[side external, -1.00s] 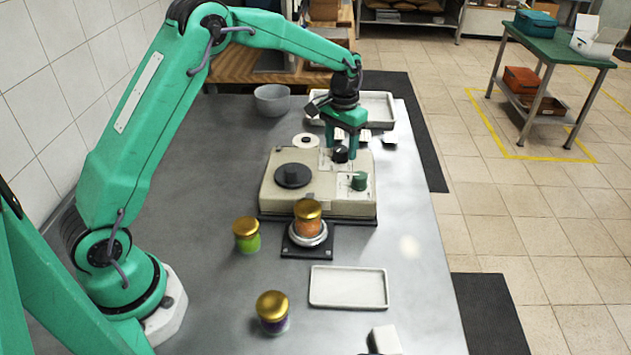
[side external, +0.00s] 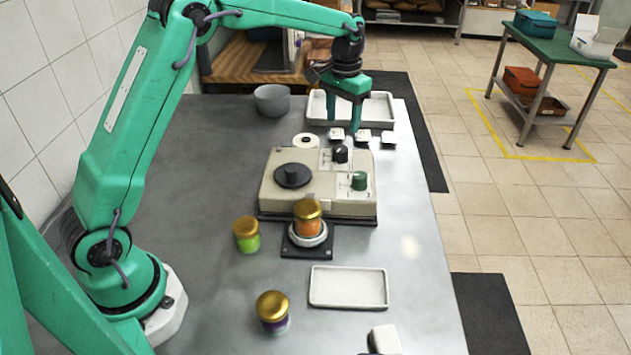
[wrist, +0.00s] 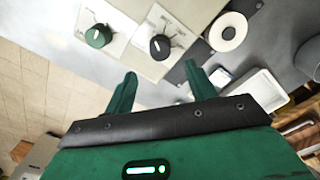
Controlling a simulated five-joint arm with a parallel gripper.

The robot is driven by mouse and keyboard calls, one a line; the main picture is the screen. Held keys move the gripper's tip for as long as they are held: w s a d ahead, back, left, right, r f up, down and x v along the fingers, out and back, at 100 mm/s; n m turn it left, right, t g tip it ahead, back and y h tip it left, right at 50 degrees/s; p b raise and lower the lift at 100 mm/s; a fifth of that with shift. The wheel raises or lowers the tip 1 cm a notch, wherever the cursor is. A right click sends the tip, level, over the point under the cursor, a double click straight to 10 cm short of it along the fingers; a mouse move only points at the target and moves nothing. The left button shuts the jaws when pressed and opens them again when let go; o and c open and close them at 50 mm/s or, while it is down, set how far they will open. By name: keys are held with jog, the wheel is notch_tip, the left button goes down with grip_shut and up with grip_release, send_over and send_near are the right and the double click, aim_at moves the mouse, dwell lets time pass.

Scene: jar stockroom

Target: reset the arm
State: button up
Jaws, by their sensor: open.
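My gripper (side external: 344,116) hangs at the far end of the metal table, fingers pointing down and apart, in front of the far white tray (side external: 379,108). It is raised above the control box (side external: 272,208) and beyond its far edge. In the wrist view my gripper (wrist: 158,88) is open with nothing between its fingers. The wrist view also shows the box's green knob (wrist: 97,37) and black knob (wrist: 160,46).
A jar with orange contents (side external: 308,222) stands on a round pad in front of the box. A green jar (side external: 246,235) and a purple jar (side external: 273,312) stand to its left. A near white tray (side external: 348,288), a grey bowl (side external: 272,100) and a white roll (side external: 306,142) are also on the table.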

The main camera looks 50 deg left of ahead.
jog(key=s+d+r+t, duration=0.1)
jog(key=s+r, duration=0.4)
jog(key=s, duration=0.3)
jog(key=s+d+r+t, duration=0.1)
jog(key=s+r+t, duration=0.1)
jog(key=s+r, duration=0.45)
jog(key=s+d+f+t, duration=0.1)
jog(key=s+f+t, duration=0.1)
jog(key=s, duration=1.5)
jog(key=shift+s+f+m+t, duration=0.3)
jog(key=shift+s+f+m, duration=0.1)
jog(key=shift+f, duration=0.4)
